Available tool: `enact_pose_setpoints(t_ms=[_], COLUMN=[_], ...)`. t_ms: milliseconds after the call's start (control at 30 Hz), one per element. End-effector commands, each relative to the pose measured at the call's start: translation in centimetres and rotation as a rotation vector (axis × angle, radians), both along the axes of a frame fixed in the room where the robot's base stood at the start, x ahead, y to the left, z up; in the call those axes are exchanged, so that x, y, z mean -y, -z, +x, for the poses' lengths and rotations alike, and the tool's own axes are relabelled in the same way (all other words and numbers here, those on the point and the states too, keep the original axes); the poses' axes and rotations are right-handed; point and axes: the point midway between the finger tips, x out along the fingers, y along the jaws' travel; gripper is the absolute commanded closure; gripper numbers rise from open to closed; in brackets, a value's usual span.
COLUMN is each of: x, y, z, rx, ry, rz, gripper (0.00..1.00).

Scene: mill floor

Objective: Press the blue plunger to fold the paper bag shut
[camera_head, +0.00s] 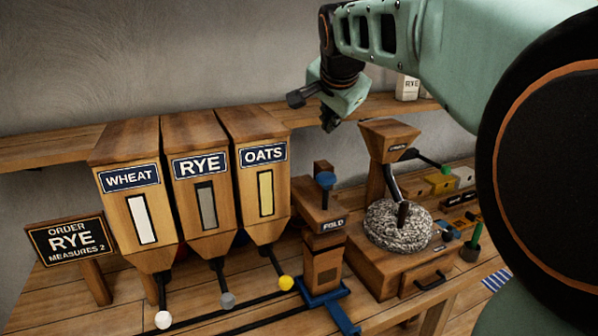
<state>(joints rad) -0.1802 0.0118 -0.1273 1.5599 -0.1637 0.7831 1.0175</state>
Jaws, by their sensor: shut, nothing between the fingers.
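Below that block a brown upright shape with a darker patch, which looks like the paper bag (323,262), stands on a blue carrier (322,292). I cannot tell how its top stands. My gripper (330,122) is shut and empty. It hangs pointing down, above the plunger in the picture and clearly apart from it.
Left stand the WHEAT (118,205), RYE (190,195) and OATS (250,185) bins with levers below. An order sign (70,242) reads RYE, MEASURES 2. Right of the fold block are a mill (388,155) with a round stone (385,228) and a drawer (425,283).

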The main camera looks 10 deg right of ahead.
Motion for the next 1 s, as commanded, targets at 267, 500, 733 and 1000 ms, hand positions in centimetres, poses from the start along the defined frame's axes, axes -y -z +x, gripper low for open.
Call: enact_pose_setpoints(t_ms=[267,500,733,1000], x=[0.0,0.0,0.0,0.0], y=[2.3,5.8,8.4,8.8], z=[0.0,0.0,0.0,0.0], rx=[-0.001,-0.001,-0.001,-0.001], ry=[0.001,0.001,0.001,0.001], rz=[0.000,0.000,0.000,0.000], gripper=[1.00,1.00,1.00,1.00])
